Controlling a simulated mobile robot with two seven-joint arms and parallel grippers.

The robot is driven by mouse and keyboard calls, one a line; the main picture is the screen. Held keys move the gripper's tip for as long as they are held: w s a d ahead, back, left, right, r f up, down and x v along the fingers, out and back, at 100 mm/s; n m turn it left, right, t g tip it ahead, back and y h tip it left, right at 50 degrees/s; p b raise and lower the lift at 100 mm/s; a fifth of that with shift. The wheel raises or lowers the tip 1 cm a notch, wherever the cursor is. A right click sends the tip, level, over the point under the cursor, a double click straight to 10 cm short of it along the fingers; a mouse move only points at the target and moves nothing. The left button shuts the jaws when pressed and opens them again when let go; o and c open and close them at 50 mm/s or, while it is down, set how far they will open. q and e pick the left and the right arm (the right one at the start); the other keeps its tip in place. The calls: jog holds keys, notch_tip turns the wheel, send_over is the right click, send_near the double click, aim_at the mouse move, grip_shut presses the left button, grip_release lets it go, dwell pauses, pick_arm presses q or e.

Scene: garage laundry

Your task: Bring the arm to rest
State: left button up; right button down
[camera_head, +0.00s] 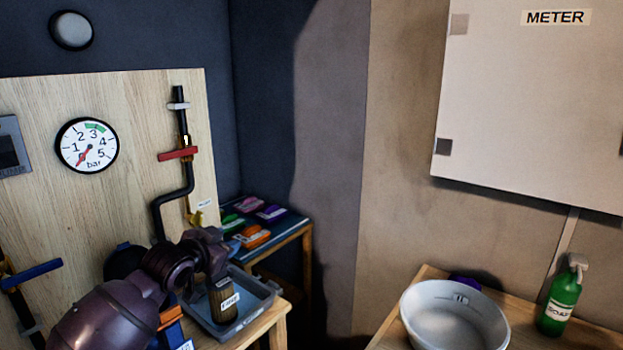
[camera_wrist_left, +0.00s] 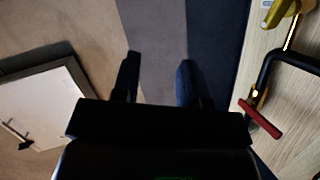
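My left arm (camera_head: 110,310) comes in from the lower left in the head view, dark purple, in front of the wooden panel. Its wrist end and left gripper (camera_head: 208,252) show above the grey tray; the fingers are hard to make out there. In the left wrist view the two dark fingers of the left gripper (camera_wrist_left: 160,65) stand apart with nothing between them, only wall behind. My right gripper is in neither view.
A grey tray (camera_head: 262,308) with a brown labelled object (camera_head: 222,300) stands just below the gripper. The panel (camera_head: 130,100) carries a gauge (camera_head: 87,145) and pipes with a red handle (camera_head: 178,154). A white basin (camera_head: 455,325) and green bottle (camera_head: 562,300) stand right.

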pick_arm(q)
jog(key=s+a+f+n+g+y, duration=0.1)
jog(key=s+a+f+n, duration=0.1)
jog(key=s+f, duration=0.8)
jog(key=s+a+f+n+g+y, duration=0.1)
jog(key=s+a+f+n+y, duration=0.1)
jog(key=s+f, duration=0.9)
jog(key=s+a+f+n+y, duration=0.2)
jog(key=s+f, duration=0.8)
jog(key=s, duration=1)
jog(key=shift+s+a+f+n+g, duration=0.25)
jog(key=shift+a+n+g, duration=0.2)
jog(key=shift+a, duration=0.6)
